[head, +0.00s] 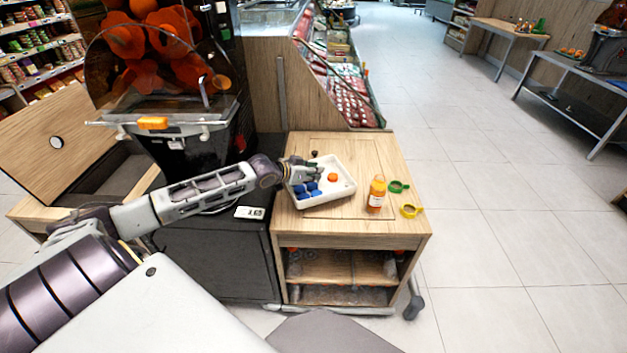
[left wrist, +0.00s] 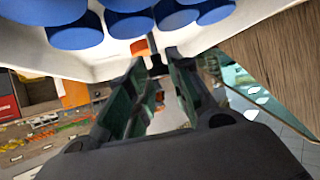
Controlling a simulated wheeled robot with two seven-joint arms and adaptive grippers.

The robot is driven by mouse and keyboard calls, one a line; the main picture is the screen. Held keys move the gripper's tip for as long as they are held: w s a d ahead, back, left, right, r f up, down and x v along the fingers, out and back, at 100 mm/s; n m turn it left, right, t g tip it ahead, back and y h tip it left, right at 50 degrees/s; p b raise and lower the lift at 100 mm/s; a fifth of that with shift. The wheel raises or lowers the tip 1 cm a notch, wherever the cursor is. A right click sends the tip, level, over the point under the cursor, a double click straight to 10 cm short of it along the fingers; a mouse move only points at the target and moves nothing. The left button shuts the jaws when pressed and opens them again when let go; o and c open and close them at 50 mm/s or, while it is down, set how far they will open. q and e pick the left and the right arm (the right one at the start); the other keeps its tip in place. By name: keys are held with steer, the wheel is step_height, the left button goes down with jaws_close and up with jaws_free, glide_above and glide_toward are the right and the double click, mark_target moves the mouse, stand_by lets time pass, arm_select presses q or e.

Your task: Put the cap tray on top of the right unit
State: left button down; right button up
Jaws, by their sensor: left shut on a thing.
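The cap tray (head: 335,195) is white and shallow, with several blue caps (head: 308,189) and an orange cap (head: 332,177) in it. It is over the wooden top of the right unit (head: 395,150); whether it rests on that top or hangs just above it I cannot tell. My left gripper (head: 303,171) is at the tray's left side and shut on it. In the left wrist view the tray's white wall (left wrist: 70,62) and blue caps (left wrist: 130,24) are close above the fingers (left wrist: 155,95). My right gripper is not in view.
An orange juice bottle (head: 376,194), a green ring (head: 398,186) and a yellow ring (head: 411,210) stand or lie right of the tray. The juicer (head: 165,80) with oranges is at the left. Floor right of the unit is clear.

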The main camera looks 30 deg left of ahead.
mark_target(313, 182)
arm_select(q)
steer(key=shift+f, duration=0.45)
steer(key=shift+f+b, duration=0.4)
steer(key=shift+f, duration=1)
steer(key=c, duration=1.7)
jaws_free()
steer(key=o, duration=0.4)
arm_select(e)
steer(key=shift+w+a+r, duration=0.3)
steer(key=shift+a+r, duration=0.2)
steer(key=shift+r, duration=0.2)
arm_select(q)
steer(key=shift+s, duration=0.1)
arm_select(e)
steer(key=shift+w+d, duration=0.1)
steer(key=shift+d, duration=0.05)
